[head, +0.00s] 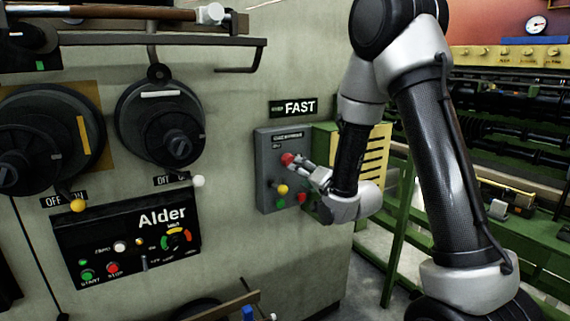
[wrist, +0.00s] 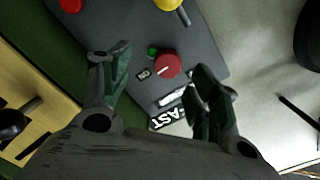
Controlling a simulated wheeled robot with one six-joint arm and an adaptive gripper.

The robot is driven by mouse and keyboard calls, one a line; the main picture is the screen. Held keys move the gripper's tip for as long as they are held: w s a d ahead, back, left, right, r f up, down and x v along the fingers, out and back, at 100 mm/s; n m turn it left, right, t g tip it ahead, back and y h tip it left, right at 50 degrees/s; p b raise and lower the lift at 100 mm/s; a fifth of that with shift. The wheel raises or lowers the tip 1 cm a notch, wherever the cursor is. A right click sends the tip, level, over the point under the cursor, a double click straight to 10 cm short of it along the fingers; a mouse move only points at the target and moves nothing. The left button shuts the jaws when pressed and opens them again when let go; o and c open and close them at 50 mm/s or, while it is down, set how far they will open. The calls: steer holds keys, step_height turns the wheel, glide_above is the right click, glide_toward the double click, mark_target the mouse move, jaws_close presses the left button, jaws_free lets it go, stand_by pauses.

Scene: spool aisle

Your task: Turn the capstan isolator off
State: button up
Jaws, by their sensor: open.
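A grey control box (head: 270,178) is fixed to the machine side, with a small label near its top that is too blurred to read for certain. Its upper red round knob (head: 287,159) also shows in the wrist view (wrist: 167,66), where its white mark points toward a small "ON" plate (wrist: 144,73), seen upside down. A green lamp (wrist: 152,51) sits beside the knob. My gripper (head: 305,170) is open in front of the box. In the wrist view its fingers (wrist: 160,68) stand either side of the knob, apparently not touching it.
A yellow-knobbed lever (head: 282,189) and a lower red button (head: 302,197) share the box. A FAST sign (head: 294,108) is above it. The Alder panel (head: 130,240) and two dark rotary switches (head: 175,140) are to the left; green machinery (head: 400,200) is to the right.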

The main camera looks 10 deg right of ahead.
mark_target(291, 161)
steer(key=shift+m+t, duration=0.3)
steer(key=shift+m, duration=0.1)
steer(key=x, duration=0.2)
steer(key=r+x, duration=0.1)
steer(key=x, duration=0.5)
steer(key=shift+r, duration=0.2)
steer(key=shift+c, duration=0.4)
steer(key=shift+s, duration=0.1)
steer(key=c, duration=0.9)
